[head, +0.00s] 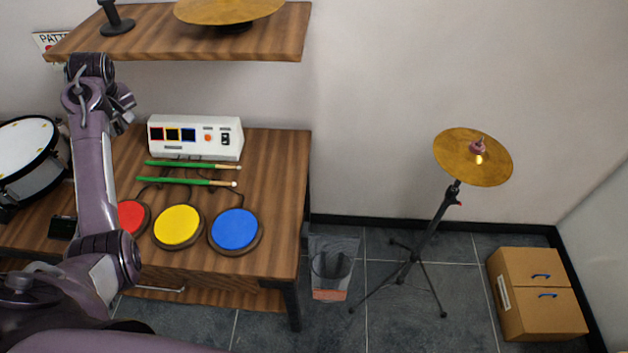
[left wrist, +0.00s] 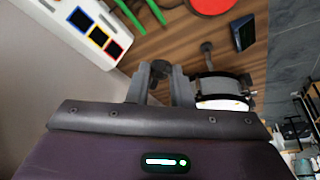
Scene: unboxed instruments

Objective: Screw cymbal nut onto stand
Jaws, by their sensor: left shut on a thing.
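The cymbal stand (head: 428,230) is a black tripod on the tiled floor at the right. A gold cymbal (head: 455,163) sits tilted on its top, with a pinkish piece (head: 477,147) and a thin rod tip at its centre. My left gripper (head: 126,103) is above the back left of the wooden table, far from the stand. In the left wrist view its fingers are shut on a small dark knob-like thing (left wrist: 161,68), which looks like the cymbal nut. The nut is hard to make out in the head view. My right gripper is not in view.
The wooden table (head: 285,165) holds a white control box (head: 195,137), green drumsticks (head: 190,181) and coloured drum pads (head: 235,229). A shelf (head: 200,44) hangs above it.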

